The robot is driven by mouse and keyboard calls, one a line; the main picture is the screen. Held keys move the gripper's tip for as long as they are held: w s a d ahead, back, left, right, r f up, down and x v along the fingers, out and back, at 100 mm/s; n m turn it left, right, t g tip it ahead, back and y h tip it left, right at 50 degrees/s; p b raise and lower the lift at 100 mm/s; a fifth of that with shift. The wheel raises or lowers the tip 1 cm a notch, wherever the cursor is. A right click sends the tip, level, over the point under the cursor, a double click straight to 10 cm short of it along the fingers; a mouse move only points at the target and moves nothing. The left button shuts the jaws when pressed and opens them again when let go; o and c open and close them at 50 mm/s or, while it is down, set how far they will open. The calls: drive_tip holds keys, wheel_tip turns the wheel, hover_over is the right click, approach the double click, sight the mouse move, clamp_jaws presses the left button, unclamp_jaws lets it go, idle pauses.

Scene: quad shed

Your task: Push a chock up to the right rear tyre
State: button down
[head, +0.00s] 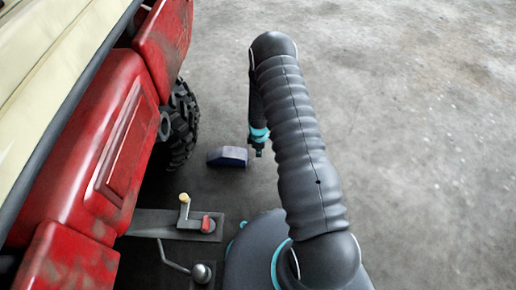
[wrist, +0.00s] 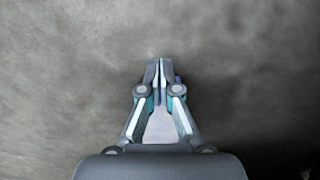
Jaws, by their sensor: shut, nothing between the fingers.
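The red quad body (head: 95,150) fills the left side above the tyre. A metal hitch plate (head: 165,222) with a yellow-tipped handle and a red part sticks out near the front, close to my base. The concrete floor (head: 420,110) is clear to the right and behind.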

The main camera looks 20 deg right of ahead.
sight(259, 163)
wheel_tip(259, 163, down, 5)
drive_tip(key=shift+w+a+r, duration=0.15)
drive_tip(key=shift+w+a, duration=0.05)
drive_tip(key=shift+a, duration=0.45)
drive_tip(key=shift+w+a+r, duration=0.1)
drive_tip(key=shift+w+a, duration=0.1)
drive_tip(key=shift+a, duration=0.4)
drive_tip(key=shift+w+a, duration=0.25)
drive_tip(key=shift+a, duration=0.4)
